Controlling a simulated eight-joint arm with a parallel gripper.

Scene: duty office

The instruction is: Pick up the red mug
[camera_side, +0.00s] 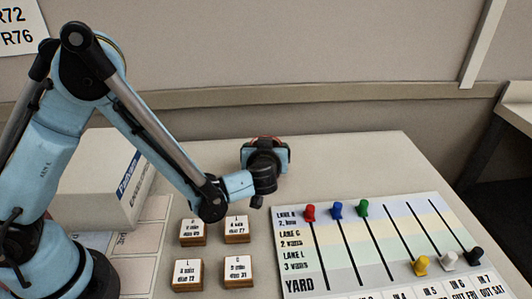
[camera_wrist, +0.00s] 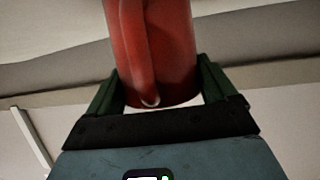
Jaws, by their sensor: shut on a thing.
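The red mug (camera_wrist: 175,50) fills the upper middle of the wrist view, with its handle (camera_wrist: 138,50) facing the camera. The top of the mug is cut off by the frame. My gripper (camera_wrist: 160,85) is shut on the mug, with one green finger against each side. In the side view my gripper (camera_side: 266,157) is over the rear part of the table and hides nearly all of the mug; only a thin trace of red shows at its top. I cannot tell whether the mug touches the table.
A sloped board (camera_side: 400,240) with coloured pegs lies to the right. Several labelled wooden blocks (camera_side: 192,231) sit in front of my gripper. A white box (camera_side: 100,180) stands at the left, behind my arm. The table (camera_side: 350,160) is clear to the right of my gripper, with a wall behind.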

